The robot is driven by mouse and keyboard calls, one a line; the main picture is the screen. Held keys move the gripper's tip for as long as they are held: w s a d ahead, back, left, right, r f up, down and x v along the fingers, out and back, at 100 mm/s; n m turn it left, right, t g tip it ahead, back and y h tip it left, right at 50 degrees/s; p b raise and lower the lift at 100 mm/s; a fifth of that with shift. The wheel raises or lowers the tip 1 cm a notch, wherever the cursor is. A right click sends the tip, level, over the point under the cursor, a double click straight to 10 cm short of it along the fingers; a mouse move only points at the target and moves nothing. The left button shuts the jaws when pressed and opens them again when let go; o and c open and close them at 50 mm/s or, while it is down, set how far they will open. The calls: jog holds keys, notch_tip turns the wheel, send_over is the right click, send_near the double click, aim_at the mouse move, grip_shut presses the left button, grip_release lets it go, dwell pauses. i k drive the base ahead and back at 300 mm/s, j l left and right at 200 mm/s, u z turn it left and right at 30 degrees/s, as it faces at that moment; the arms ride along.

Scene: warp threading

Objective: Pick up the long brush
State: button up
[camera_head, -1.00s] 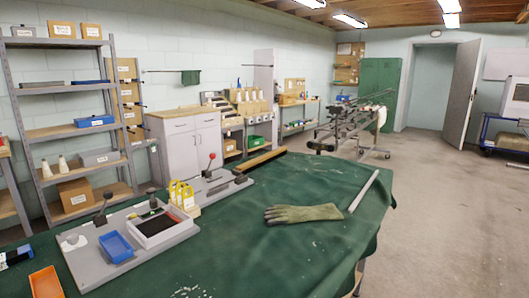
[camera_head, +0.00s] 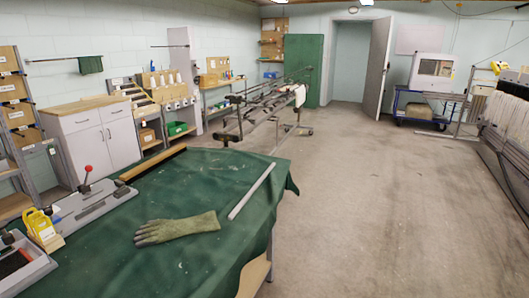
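A long narrow wooden piece with a dark edge (camera_head: 152,163), which looks like the long brush, lies at the far left edge of the green-covered table (camera_head: 205,262). Bristles are too small to make out clearly. A plain pale grey rod (camera_head: 252,192) lies apart from it, near the table's right edge. My gripper is not in view.
An olive work glove (camera_head: 178,229) lies mid-table. A grey fixture with a red-knobbed lever (camera_head: 95,205) and a yellow item (camera_head: 42,227) stand at left. A wheeled rack (camera_head: 275,110) stands beyond the table. Concrete floor (camera_head: 385,200) is clear to the right.

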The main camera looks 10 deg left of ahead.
aim_at(138, 172)
jog(key=i+z, duration=0.2)
jog(key=i, duration=2.35)
jog(key=i+l, duration=0.1)
jog(key=i, duration=2.15)
jog(key=i+l+u, duration=0.1)
jog(key=i, duration=1.05)
jog(key=i+l, duration=0.1)
jog(key=i, duration=1)
jog(key=u, duration=0.45)
jog(key=i+u, duration=0.1)
jog(key=u, duration=0.4)
jog(key=l+u, duration=0.1)
jog(key=u, duration=0.85)
jog(key=i+l, duration=0.05)
jog(key=l, duration=0.05)
